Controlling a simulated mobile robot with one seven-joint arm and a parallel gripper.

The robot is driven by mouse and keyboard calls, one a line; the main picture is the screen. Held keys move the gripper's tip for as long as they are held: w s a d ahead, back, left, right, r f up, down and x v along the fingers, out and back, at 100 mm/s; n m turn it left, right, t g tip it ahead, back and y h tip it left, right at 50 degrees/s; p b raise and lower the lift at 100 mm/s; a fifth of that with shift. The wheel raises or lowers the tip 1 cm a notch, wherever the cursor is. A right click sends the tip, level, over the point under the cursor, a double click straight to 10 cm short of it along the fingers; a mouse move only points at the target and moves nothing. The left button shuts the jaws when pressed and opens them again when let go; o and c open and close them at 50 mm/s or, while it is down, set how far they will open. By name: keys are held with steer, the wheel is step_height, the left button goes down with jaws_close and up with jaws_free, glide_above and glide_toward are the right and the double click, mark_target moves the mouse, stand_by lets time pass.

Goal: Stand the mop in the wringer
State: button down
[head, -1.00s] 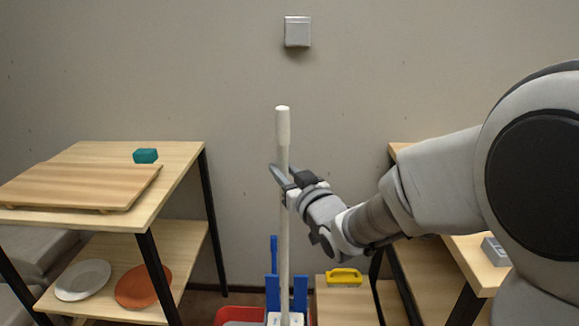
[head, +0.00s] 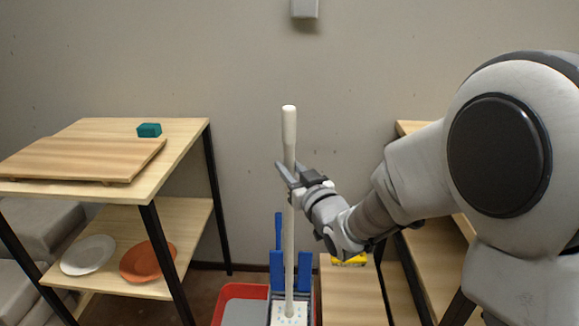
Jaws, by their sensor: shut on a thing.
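The mop's white handle (head: 289,140) stands upright in the middle of the head view. My gripper (head: 290,174) is shut on the handle's upper part, reaching in from the right. At the foot of the handle is the pale, speckled mop head (head: 289,313), low in the picture. The blue wringer (head: 277,268) shows around it, with uprights on both sides and a tall blue lever at left. The mop head appears between the wringer's sides, but I cannot tell how deep it is. The red bucket (head: 226,298) shows at left of the wringer, cut off by the bottom edge.
A wooden shelf unit (head: 185,150) at left holds a board (head: 80,158), a teal block (head: 149,130), a white plate (head: 88,254) and an orange plate (head: 140,266). A low wooden surface (head: 352,295) with a yellow object (head: 350,260) is right of the wringer. Wall behind.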

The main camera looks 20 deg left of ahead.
steer(key=shift+f+b, duration=0.55)
steer(key=shift+b, duration=0.15)
steer(key=c, duration=0.8)
jaws_free()
steer(key=shift+o, duration=1)
steer(key=shift+f, duration=0.1)
